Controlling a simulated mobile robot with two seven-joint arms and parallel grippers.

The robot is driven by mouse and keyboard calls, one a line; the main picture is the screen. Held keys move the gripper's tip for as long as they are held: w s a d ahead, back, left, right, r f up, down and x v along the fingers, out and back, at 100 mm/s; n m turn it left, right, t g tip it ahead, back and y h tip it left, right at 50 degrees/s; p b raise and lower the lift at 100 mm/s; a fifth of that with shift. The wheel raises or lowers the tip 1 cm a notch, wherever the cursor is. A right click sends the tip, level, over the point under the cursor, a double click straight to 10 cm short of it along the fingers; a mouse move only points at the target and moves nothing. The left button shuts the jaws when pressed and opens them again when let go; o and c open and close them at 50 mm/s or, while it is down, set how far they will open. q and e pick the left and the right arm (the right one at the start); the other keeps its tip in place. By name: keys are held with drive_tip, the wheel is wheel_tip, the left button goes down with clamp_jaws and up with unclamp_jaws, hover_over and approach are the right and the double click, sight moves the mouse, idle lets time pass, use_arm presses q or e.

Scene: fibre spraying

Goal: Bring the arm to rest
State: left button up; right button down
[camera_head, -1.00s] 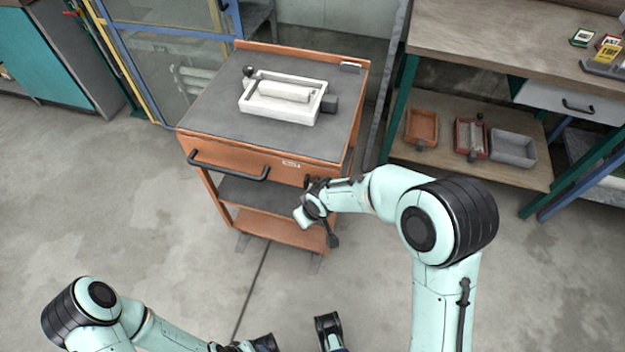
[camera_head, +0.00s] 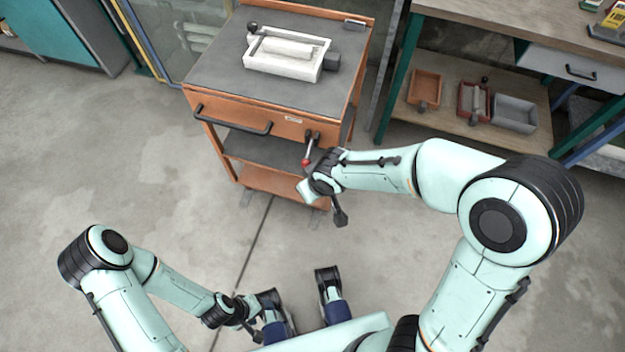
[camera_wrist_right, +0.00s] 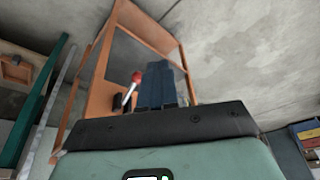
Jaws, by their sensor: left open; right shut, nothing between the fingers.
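My right arm reaches from the right in the head view and ends in front of the orange cart (camera_head: 262,98). Its gripper is hidden behind the wrist there. In the right wrist view, the right gripper's blue fingers (camera_wrist_right: 160,84) are together, with nothing between them. A red-knobbed lever (camera_head: 307,160) hangs at the cart's front, close to the right wrist; it also shows beside the fingers in the wrist view (camera_wrist_right: 136,79). My left gripper (camera_head: 300,288) is open and empty over the floor at the bottom, its blue fingers wide apart.
A white tray-like box (camera_head: 290,67) sits on the cart's dark top. The cart's black handle (camera_head: 232,122) faces me. A workbench (camera_head: 480,8) stands at right, with an orange bin (camera_head: 425,90), a red bin and a grey bin (camera_head: 514,113) on its shelf. Floor at left is clear.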

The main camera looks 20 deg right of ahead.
drive_tip(key=shift+s+r, duration=0.1)
idle(0.6)
drive_tip(key=s+d+f+m+g+y+p, duration=0.2)
drive_tip(key=s+f+m+p, duration=0.6)
drive_tip(key=s+f, duration=1)
drive_tip(key=shift+s+g+p, duration=0.65)
drive_tip(key=shift+g+p, duration=0.2)
drive_tip(key=shift+g, duration=0.35)
